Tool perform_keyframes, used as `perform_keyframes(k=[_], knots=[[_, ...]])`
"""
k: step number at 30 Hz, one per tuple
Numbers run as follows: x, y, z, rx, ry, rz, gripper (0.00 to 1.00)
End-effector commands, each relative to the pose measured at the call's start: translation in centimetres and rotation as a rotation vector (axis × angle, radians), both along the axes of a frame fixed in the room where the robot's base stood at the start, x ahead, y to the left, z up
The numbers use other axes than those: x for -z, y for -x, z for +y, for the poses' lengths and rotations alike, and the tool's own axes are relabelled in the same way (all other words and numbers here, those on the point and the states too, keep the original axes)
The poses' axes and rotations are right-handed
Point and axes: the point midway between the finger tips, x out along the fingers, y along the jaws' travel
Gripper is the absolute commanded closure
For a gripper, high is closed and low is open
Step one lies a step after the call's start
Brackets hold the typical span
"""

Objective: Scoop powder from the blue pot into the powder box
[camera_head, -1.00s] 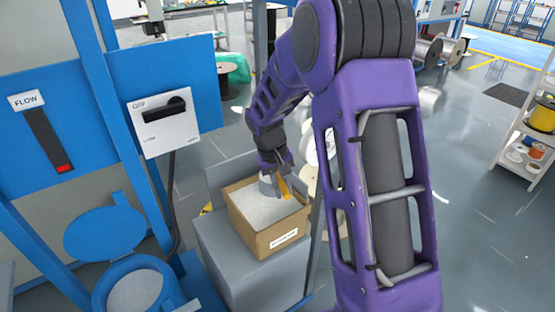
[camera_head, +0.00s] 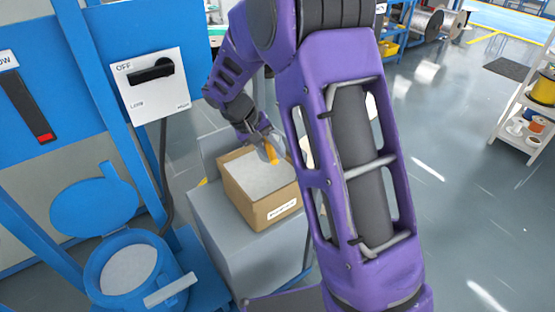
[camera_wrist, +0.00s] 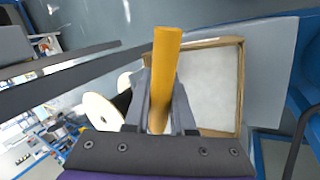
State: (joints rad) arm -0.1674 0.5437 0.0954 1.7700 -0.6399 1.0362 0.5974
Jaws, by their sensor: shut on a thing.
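My gripper (camera_head: 262,140) is shut on the orange handle of a scoop (camera_head: 271,154), above the back right part of the powder box. The handle also stands out between the fingers in the wrist view (camera_wrist: 166,62). The scoop's bowl and its contents cannot be made out clearly. The powder box (camera_head: 262,213) is an open cardboard box with pale powder inside and a white label in front. It shows behind the handle in the wrist view (camera_wrist: 239,95). The blue pot (camera_head: 160,262) stands at the lower left with its lid (camera_head: 95,207) open and pale powder inside.
The box rests on a grey stand (camera_head: 225,250). A blue frame with a switch panel (camera_head: 150,85) and a flow gauge stands at the left, behind the pot. A white spool (camera_wrist: 101,112) lies near the gripper in the wrist view. Open floor is at the right.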

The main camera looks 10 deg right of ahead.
Motion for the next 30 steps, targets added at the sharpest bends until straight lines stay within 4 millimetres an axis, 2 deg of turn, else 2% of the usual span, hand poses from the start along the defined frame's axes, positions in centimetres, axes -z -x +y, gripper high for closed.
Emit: perform_keyframes(k=[3, 11, 21, 30], knots=[[0.3, 0.0, 1.1, -0.009, 0.158, -0.009, 1.0], [1.4, 0.0, 2.2, -0.006, 0.38, -0.018, 1.0], [2.3, 0.2, 4.2, -0.005, 0.763, -0.035, 1.0], [3.0, 0.2, 5.0, 0.0, 0.936, -0.043, 1.0]])
